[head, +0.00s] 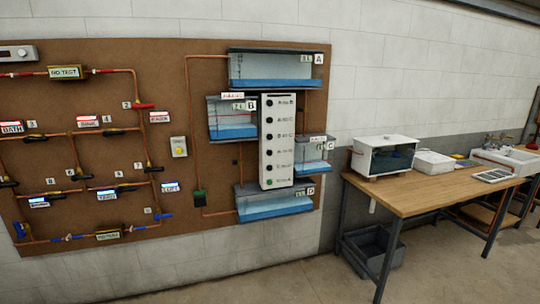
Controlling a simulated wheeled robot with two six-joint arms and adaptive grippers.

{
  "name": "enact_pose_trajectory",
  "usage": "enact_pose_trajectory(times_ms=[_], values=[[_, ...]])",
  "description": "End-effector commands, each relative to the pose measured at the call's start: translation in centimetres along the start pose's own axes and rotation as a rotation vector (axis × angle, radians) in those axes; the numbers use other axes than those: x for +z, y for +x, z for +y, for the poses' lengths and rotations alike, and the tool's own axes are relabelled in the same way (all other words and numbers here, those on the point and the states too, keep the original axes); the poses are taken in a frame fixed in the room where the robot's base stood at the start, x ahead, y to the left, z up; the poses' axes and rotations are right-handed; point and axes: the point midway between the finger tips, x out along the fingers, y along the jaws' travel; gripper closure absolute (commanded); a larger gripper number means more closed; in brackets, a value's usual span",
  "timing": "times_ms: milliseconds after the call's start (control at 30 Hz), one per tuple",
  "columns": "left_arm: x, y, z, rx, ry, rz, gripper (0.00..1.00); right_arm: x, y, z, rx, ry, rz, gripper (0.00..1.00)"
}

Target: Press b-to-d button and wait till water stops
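A tall white button panel (278,150) is mounted on the brown wall board. It carries a column of several round buttons; most look dark and the lowest button (267,182) looks green. The small labels beside them are too blurred to tell which is b-to-d. Tank B (231,130) is left of the panel and holds some blue water. Tank D (274,210) is below the panel and holds blue water. Tank A (275,83) is above and tank C (314,168) is to the right, both with water. Neither of my grippers is in view.
Copper pipes and valves cover the left of the board (100,220), with a yellow button box (179,147). A wooden table (432,196) stands at the right, with a white box tank (385,156) and a grey crate (372,248) underneath. The floor before the board looks clear.

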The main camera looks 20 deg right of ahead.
Motion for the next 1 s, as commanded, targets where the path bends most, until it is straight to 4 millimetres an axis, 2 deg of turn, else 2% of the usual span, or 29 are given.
enact_pose_trajectory(times_ms=[33, 133, 167, 1000], values=[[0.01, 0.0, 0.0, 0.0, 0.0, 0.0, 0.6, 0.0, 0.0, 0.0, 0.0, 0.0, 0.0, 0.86], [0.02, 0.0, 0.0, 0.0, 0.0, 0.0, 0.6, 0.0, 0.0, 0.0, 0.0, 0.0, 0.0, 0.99], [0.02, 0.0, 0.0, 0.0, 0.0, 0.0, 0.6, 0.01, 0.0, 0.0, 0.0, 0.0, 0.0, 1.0], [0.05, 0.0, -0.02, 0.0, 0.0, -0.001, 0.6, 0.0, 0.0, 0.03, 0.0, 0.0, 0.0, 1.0]])
